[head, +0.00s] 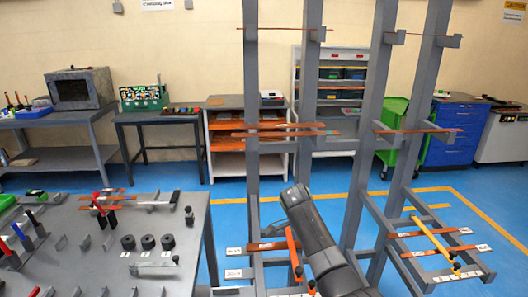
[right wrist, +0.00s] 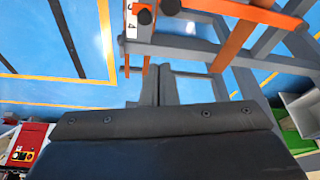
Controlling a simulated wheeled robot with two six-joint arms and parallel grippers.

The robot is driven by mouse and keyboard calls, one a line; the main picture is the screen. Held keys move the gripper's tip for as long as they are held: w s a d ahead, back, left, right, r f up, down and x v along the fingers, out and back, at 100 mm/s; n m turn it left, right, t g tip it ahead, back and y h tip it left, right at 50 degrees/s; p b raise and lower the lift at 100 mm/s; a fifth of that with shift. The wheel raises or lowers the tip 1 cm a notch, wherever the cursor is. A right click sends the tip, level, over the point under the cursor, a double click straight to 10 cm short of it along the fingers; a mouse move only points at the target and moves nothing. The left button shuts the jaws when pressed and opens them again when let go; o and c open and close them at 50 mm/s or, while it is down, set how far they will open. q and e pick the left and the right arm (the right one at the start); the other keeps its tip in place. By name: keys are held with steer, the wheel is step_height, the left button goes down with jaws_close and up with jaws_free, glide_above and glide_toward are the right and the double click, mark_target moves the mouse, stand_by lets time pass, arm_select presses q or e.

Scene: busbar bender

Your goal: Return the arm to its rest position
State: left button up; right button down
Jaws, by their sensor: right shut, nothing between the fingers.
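My right arm (head: 318,240) shows as a dark grey link in the head view. It rises from the bottom edge in front of the grey rack (head: 365,130). My right gripper (right wrist: 160,72) shows in the right wrist view, its two grey fingers together with nothing between them. Beyond the fingertips are the rack's grey beams and an orange bar (right wrist: 236,44). I cannot make out the right gripper in the head view. My left gripper is in neither view.
Copper bars (head: 430,234) lie across the rack's lower arms, near a yellow bar (head: 434,241). A grey table (head: 150,222) with clamps and black cylinders stands at left. Blue floor (head: 235,205) is open between table and rack. A red box (right wrist: 28,146) shows in the wrist view.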

steer(key=s+d+f+n+t+y, duration=0.1)
steer(key=s+d+f+n, duration=0.35)
steer(key=s+f, duration=0.45)
steer(key=s+d+f+n+y, duration=0.1)
steer(key=s+d+f+n, duration=0.35)
steer(key=s, duration=0.75)
steer(key=s+d+r+n+t, duration=0.1)
steer(key=s+d+r+n, duration=0.15)
steer(key=s, duration=0.85)
steer(key=s+d+r+n+t, duration=0.1)
steer(key=s+d+r+n, duration=0.15)
steer(key=s, duration=0.95)
step_height(320, 180, down, 27)
steer(key=d+g+b, duration=0.1)
steer(key=g+b, duration=0.1)
steer(key=s+a+f, duration=0.1)
steer(key=s+f, duration=1.4)
steer(key=f, duration=0.2)
steer(key=shift+g+y+b, duration=0.3)
steer(key=shift+g+b, duration=0.05)
steer(key=shift+g, duration=0.05)
